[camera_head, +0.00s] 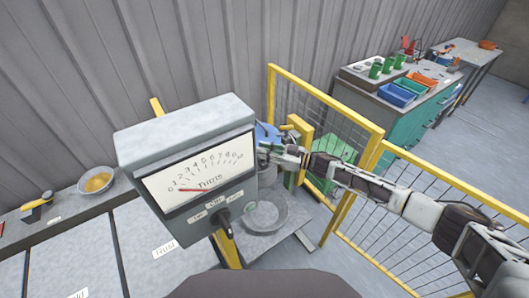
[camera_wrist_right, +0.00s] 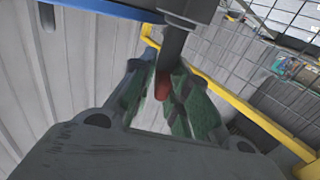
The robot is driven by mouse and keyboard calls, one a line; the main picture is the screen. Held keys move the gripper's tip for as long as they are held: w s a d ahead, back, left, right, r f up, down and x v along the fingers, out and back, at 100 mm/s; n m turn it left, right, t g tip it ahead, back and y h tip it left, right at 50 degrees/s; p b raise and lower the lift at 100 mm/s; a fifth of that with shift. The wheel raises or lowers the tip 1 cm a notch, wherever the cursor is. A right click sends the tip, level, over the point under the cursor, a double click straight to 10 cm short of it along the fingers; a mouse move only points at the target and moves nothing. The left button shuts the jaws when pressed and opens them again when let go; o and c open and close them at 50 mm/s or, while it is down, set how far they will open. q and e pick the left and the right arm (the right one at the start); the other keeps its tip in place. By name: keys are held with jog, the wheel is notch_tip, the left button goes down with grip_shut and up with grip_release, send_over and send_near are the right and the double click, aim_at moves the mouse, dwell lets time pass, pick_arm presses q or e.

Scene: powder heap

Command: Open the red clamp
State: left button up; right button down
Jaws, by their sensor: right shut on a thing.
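The red clamp shows in the right wrist view as a dark lever with a red tip (camera_wrist_right: 163,86). It comes down from a grey and blue body at the top of that view. My right gripper (camera_wrist_right: 168,92) has its green-padded fingers on both sides of the red tip and is shut on it. In the head view my right gripper (camera_head: 268,152) reaches in from the right, just behind the dial box (camera_head: 185,135). The clamp cannot be made out there. My left gripper is not in view.
A grey bowl (camera_head: 266,214) sits below the dial box. A yellow fence (camera_head: 330,97) stands close around my right arm. A bowl of yellow powder (camera_head: 97,181) is on the left bench. A workbench with green cups (camera_head: 376,69) and blue bins (camera_head: 397,94) stands at the back right.

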jog(key=shift+w+n+g+y+b, duration=0.15)
jog(key=shift+n+g+y+b, duration=0.25)
jog(key=shift+n+g+b, duration=1.05)
jog(key=n+g+b, duration=0.1)
jog(key=g+b, duration=0.2)
jog(key=g, duration=0.1)
jog(key=shift+n+b, duration=0.35)
jog(key=shift+b, duration=0.05)
jog(key=shift+g+b, duration=0.25)
jog(key=shift+b, duration=0.05)
jog(key=shift+n+b, duration=0.3)
jog(key=n+g+b, duration=0.1)
jog(key=g+b, duration=0.1)
jog(key=shift+b, duration=0.4)
jog(key=shift+n+g+b, duration=0.3)
jog(key=shift+g+b, duration=0.15)
jog(key=shift+g, duration=0.15)
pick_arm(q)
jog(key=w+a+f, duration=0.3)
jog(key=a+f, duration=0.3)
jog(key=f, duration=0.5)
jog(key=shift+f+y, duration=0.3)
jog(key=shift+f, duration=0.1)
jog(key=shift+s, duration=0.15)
